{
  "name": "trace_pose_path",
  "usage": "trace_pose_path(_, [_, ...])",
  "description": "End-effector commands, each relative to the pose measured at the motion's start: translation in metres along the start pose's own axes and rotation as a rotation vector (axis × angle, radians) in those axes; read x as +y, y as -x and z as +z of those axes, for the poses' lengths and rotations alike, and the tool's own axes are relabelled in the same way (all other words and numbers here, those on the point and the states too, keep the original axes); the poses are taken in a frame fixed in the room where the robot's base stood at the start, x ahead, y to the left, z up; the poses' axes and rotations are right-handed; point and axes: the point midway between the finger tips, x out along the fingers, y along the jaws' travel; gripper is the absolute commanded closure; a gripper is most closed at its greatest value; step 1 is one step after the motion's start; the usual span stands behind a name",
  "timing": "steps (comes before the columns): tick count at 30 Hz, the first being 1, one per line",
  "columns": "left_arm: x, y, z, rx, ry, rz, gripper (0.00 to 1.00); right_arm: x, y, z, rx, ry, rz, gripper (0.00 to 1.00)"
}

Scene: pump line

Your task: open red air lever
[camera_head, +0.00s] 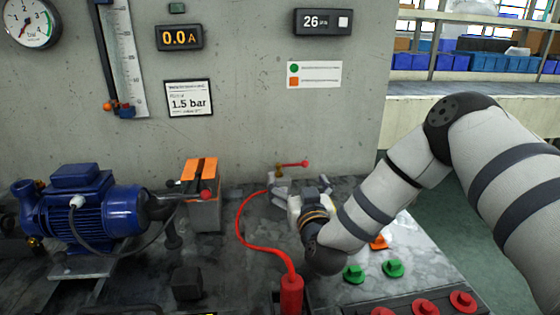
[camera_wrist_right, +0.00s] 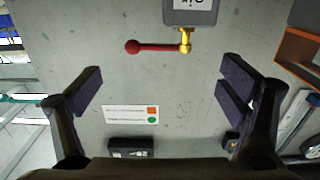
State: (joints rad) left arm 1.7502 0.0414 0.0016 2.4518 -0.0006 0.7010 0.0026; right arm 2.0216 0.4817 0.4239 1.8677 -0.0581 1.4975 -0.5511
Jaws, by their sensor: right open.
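The red air lever (camera_head: 293,164) sticks out to the right from a small brass valve (camera_head: 278,170) low on the grey wall. In the right wrist view the lever (camera_wrist_right: 152,47) lies level, its round red knob at the left and the brass valve (camera_wrist_right: 185,42) at its right, under a grey label plate (camera_wrist_right: 190,10). My right gripper (camera_head: 284,185) is just in front of and below the lever. In its wrist view the jaws (camera_wrist_right: 165,92) are wide open and empty, apart from the lever. My left gripper is not in view.
A red hose (camera_head: 250,238) curves over the bench left of my right arm to a red cylinder (camera_head: 291,292). A grey block with an orange top (camera_head: 199,170) and a blue motor (camera_head: 95,208) stand further left. Green pieces (camera_head: 393,268) lie at right.

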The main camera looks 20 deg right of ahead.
Motion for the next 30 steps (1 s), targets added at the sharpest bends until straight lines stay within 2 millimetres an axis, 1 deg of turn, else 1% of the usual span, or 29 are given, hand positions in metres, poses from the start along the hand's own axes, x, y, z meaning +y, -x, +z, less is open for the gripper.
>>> trace_pose_path(1, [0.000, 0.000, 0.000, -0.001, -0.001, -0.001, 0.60, 0.000, -0.014, 0.000, 0.003, -0.001, 0.002, 0.10])
trace_pose_path(3, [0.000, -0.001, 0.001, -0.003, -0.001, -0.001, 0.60, 0.000, -0.032, 0.001, 0.002, -0.001, 0.002, 0.10])
trace_pose_path(5, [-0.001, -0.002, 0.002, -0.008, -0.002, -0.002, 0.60, 0.000, -0.048, 0.002, 0.000, -0.002, 0.001, 0.10])
trace_pose_path(6, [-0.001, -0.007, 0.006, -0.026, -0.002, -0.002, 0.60, 0.000, -0.057, 0.006, -0.005, 0.000, 0.001, 0.10])
trace_pose_path(9, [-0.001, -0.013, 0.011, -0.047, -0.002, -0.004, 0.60, 0.000, -0.075, 0.007, -0.008, 0.000, 0.000, 0.10])
trace_pose_path(12, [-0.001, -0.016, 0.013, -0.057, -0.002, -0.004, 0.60, 0.000, -0.085, 0.006, -0.007, -0.001, -0.001, 0.10])
trace_pose_path(14, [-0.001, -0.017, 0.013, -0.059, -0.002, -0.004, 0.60, 0.000, -0.089, 0.004, -0.005, -0.002, -0.001, 0.10])
trace_pose_path(21, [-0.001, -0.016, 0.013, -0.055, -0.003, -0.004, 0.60, -0.001, -0.090, 0.000, -0.001, -0.003, -0.002, 0.10])
trace_pose_path(22, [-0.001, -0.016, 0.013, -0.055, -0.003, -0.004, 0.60, -0.001, -0.090, 0.000, -0.001, -0.003, -0.002, 0.15])
trace_pose_path(23, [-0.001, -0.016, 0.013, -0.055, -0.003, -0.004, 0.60, -0.001, -0.090, 0.000, -0.001, -0.003, -0.002, 0.22])
trace_pose_path(24, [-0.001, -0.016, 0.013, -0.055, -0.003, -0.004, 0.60, -0.001, -0.090, 0.000, 0.000, -0.003, -0.002, 0.31])
trace_pose_path(26, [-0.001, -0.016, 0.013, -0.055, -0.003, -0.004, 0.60, -0.001, -0.090, 0.000, 0.000, -0.003, -0.002, 0.44])
trace_pose_path(27, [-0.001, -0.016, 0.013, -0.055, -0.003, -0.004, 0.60, -0.001, -0.090, 0.000, -0.001, -0.003, -0.003, 0.53])
trace_pose_path(29, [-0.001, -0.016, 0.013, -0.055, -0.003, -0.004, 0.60, -0.002, -0.090, 0.000, -0.001, -0.003, -0.004, 0.67])
trace_pose_path(30, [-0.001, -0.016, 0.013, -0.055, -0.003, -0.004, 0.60, -0.002, -0.090, 0.000, -0.001, -0.004, -0.004, 0.76])
